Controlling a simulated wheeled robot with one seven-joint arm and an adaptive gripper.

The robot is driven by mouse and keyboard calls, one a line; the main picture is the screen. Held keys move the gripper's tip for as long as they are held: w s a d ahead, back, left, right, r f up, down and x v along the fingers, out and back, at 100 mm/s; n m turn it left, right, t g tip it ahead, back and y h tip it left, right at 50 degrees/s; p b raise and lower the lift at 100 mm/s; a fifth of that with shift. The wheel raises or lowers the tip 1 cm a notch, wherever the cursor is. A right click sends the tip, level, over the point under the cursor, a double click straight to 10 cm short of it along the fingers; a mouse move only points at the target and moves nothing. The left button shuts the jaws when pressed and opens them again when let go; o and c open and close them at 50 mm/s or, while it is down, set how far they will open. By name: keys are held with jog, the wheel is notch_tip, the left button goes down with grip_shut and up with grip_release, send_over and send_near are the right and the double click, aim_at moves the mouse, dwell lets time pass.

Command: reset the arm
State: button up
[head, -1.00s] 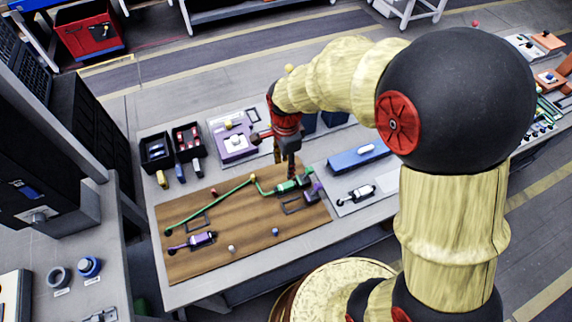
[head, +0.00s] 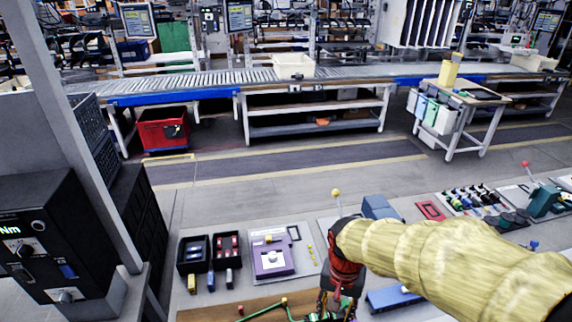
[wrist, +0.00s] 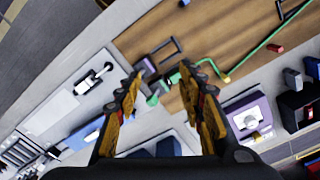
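My gripper (head: 337,303) is at the lower edge of the head view, pointing down over the back of the wooden board (head: 225,309). In the wrist view my gripper (wrist: 161,72) has its two yellow and black fingers spread apart, with nothing held between them. A green tool with a green arm (wrist: 258,48) lies on the board beyond the fingertips, and its body is partly hidden by them. My yellow-sleeved arm reaches in from the right of the head view. Most of the board is out of the head view.
Black bins (head: 193,254) and a purple device (head: 270,262) stand left of my gripper. A blue case (head: 394,299) lies close to its right. A dark cabinet (head: 40,235) stands at far left.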

jog(key=s+d+r+n+t, duration=0.2)
jog(key=s+r, duration=0.3)
jog(key=r, duration=0.3)
jog(key=s+d+r+n+t, duration=0.2)
jog(key=s+d+r+t, duration=0.1)
jog(key=r, duration=0.6)
jog(key=shift+s+d+r+t, duration=0.25)
jog(key=shift+s+d+t, duration=0.15)
jog(key=shift+s+d, duration=0.5)
jog(key=shift+a+r, duration=0.1)
jog(key=shift+a, duration=0.05)
jog(key=shift+c, duration=0.5)
